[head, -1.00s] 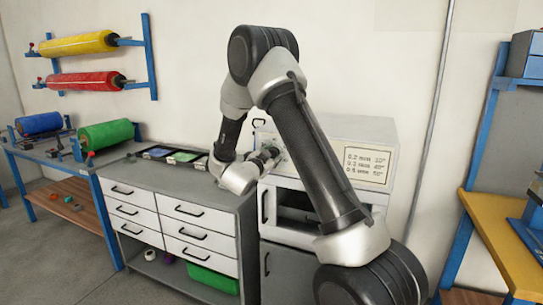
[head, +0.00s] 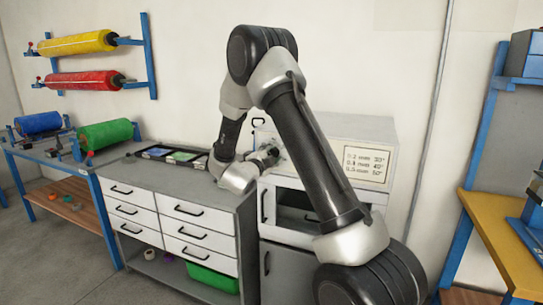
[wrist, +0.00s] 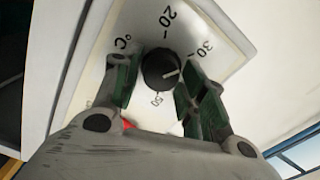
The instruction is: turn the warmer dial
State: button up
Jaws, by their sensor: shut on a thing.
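The warmer dial is a round black knob (wrist: 160,69) with a white pointer line, on a pale scale plate (wrist: 145,22) marked °C, 20, 30 and 50. In the wrist view the pointer line lies toward the right, roughly toward the 30 side; my right finger hides part of the scale there. My gripper (wrist: 161,82) is shut on the dial, with one green-padded finger on each side of it. In the head view my gripper (head: 268,156) is at the front of the white warmer (head: 345,128), and my arm hides the dial.
A label on the warmer's front (head: 367,166) lists thicknesses and temperatures. Left of the warmer is a grey drawer cabinet (head: 232,192) with a tray of coloured pieces (head: 178,155) on top. A yellow-topped bench (head: 490,225) stands at the right.

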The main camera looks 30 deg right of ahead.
dwell(0.5)
jog(key=o, duration=1)
jog(key=v, duration=1.2)
